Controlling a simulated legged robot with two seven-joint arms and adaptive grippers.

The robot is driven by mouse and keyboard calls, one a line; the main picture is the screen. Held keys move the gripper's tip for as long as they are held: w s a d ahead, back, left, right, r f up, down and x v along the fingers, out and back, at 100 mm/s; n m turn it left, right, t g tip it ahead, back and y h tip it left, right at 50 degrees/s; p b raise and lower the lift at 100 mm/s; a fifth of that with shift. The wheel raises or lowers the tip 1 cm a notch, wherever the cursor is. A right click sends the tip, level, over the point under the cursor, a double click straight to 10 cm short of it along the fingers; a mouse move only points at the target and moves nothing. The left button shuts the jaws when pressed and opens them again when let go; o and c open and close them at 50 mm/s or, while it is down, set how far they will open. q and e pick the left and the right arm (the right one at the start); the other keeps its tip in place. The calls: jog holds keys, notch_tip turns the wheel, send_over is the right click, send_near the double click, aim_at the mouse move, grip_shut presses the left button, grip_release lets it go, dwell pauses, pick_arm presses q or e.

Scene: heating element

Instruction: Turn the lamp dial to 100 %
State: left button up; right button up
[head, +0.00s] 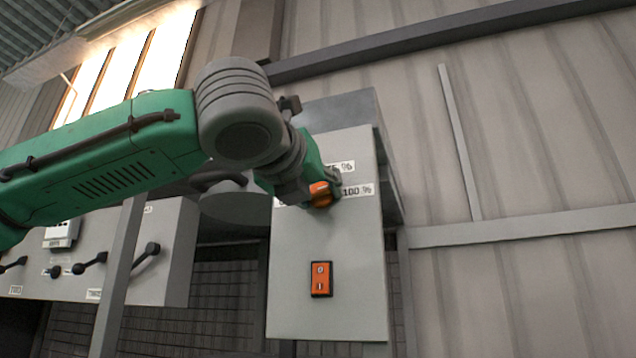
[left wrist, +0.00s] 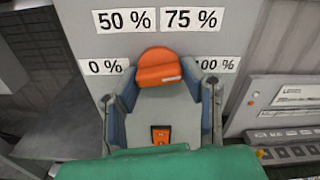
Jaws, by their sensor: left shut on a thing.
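The orange lamp dial (head: 320,194) is on the front of a grey box (head: 327,240), beside the 100 % label (head: 357,190). My left gripper (head: 312,190) is shut on the dial and hides part of it. In the left wrist view the dial (left wrist: 160,68) sits between the two fingers. A white mark shows on its lower right side, on the side of the 100 % label (left wrist: 214,65). The 0 % label (left wrist: 104,67), 50 % label (left wrist: 124,21) and 75 % label (left wrist: 192,19) surround it. My right gripper is not in view.
An orange switch (head: 321,279) is on the same box below the dial. Another grey panel with black levers (head: 150,250) stands to the left, behind a post. A ribbed wall (head: 500,150) is behind, with open room to the right.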

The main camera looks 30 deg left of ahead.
pick_arm(q)
jog(key=shift+w+f+m+p, duration=0.15)
jog(key=shift+m+p, duration=0.15)
jog(key=shift+m, duration=0.25)
jog(key=shift+s+f+m+p, duration=0.15)
jog(key=shift+m+p, duration=0.1)
jog(key=shift+m, duration=0.3)
jog(key=shift+w, duration=0.1)
jog(key=o, duration=1)
jog(key=shift+o, duration=0.8)
jog(key=shift+a+r, duration=0.1)
jog(key=shift+s+r, duration=0.1)
jog(key=shift+s, duration=0.15)
jog(key=v, duration=1.1)
jog(key=shift+s, duration=0.1)
